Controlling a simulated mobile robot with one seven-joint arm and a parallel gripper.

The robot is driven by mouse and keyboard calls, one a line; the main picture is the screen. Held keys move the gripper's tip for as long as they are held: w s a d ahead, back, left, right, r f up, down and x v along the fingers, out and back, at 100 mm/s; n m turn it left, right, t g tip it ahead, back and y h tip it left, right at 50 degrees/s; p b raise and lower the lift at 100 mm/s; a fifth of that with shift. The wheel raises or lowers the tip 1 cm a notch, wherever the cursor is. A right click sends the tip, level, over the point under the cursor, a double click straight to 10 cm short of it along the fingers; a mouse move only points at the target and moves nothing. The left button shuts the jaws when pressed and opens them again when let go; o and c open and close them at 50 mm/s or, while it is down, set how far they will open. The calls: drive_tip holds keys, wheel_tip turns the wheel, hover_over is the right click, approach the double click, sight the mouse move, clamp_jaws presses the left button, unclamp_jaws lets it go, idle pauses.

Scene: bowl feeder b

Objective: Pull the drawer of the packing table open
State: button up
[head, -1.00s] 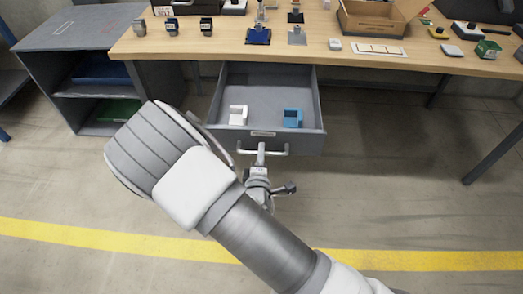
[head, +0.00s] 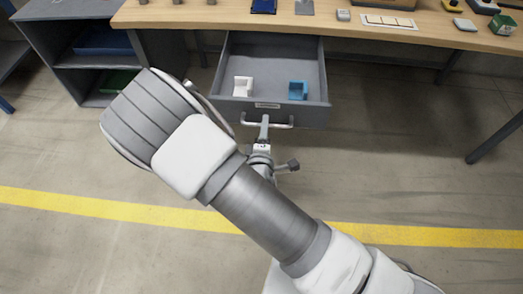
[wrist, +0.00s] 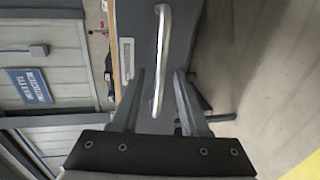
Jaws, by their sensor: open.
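The drawer (head: 307,114) of the packing table (head: 400,28) stands pulled out, showing its grey floor. Its silver bar handle (head: 282,125) is on the front face, below a small label. My gripper (head: 264,133) is at the handle. In the wrist view my gripper (wrist: 158,95) is open, with one finger on each side of the handle (wrist: 160,60). I cannot tell whether either finger touches the bar. Inside the drawer lie a white block-like part (head: 243,86) and a blue one (head: 298,90).
A grey shelf unit (head: 60,62) stands left of the drawer. The tabletop holds a cardboard box (head: 383,4), a white card (head: 389,21) and a green item (head: 502,24). A table leg (head: 497,138) is at right. The floor is clear around a yellow line (head: 430,236).

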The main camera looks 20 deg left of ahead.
drive_tip(key=p+v, duration=0.2)
drive_tip(key=v, duration=1.3)
drive_tip(key=shift+s, duration=0.35)
drive_tip(key=shift+r, duration=0.15)
drive_tip(key=w+a+r+m+g+h, duration=0.1)
drive_tip(key=w+a+r+m+g, duration=0.15)
drive_tip(key=w+m+g, duration=0.55)
drive_tip(key=w+d+r+m+y, duration=0.15)
drive_tip(key=d+r+m, duration=0.4)
drive_tip(key=r, duration=0.55)
drive_tip(key=s+d+r+m+h, duration=0.1)
drive_tip(key=s+d+r+m, duration=0.15)
drive_tip(key=d+r, duration=0.4)
drive_tip(key=s+d+r+m+g+h, duration=0.1)
drive_tip(key=s+d+r+m+h, duration=0.2)
drive_tip(key=d, duration=0.6)
drive_tip(key=s+d+r+m, duration=0.2)
drive_tip(key=s+d+r, duration=0.3)
drive_tip(key=d, duration=0.2)
wheel_tip(320, 180, up, 14)
drive_tip(key=p, duration=1.3)
drive_tip(key=shift+f+g+p, duration=0.2)
drive_tip(key=shift+g+p, duration=0.1)
drive_tip(key=shift+p, duration=0.1)
